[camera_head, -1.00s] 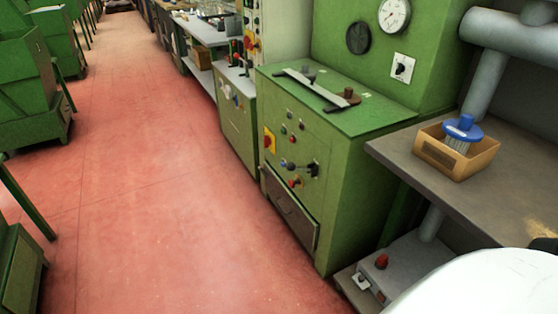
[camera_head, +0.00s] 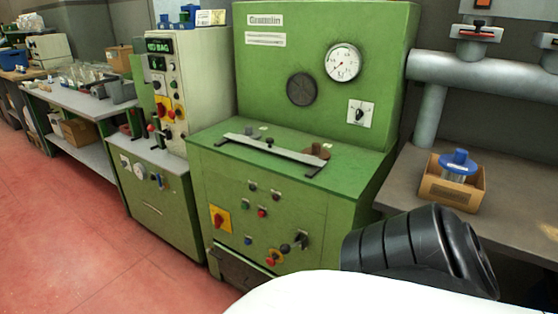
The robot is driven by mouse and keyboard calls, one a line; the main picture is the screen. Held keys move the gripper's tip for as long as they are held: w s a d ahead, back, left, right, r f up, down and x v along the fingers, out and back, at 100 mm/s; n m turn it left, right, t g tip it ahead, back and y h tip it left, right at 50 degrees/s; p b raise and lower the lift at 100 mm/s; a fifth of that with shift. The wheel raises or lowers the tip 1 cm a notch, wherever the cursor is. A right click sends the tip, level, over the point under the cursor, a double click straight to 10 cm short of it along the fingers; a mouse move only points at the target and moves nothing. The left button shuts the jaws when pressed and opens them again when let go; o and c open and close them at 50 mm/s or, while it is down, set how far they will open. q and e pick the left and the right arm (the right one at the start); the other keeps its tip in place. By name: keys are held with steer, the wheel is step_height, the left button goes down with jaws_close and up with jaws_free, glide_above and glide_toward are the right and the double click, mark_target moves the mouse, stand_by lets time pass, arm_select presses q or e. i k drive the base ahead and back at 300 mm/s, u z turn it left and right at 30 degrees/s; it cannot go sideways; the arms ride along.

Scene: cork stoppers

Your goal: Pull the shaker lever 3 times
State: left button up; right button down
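No part in view can be told for certain as the shaker lever. The green machine (camera_head: 285,165) stands in the middle, with a dial gauge, switches, knobs and a flat metal bar (camera_head: 268,152) across its top. Neither of my grippers shows. A black ribbed part, apparently one of my arm links, covers the lower right.
A cardboard box (camera_head: 440,191) holding a blue-topped item (camera_head: 458,163) stands on the grey bench (camera_head: 398,190) at right. A control cabinet (camera_head: 208,85) and long worktables (camera_head: 75,100) stand at left. The red floor (camera_head: 50,225) is clear at lower left.

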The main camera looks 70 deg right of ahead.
mark_target(292, 245)
steer(key=z, duration=0.85)
steer(key=i, duration=0.85)
steer(key=z, duration=0.95)
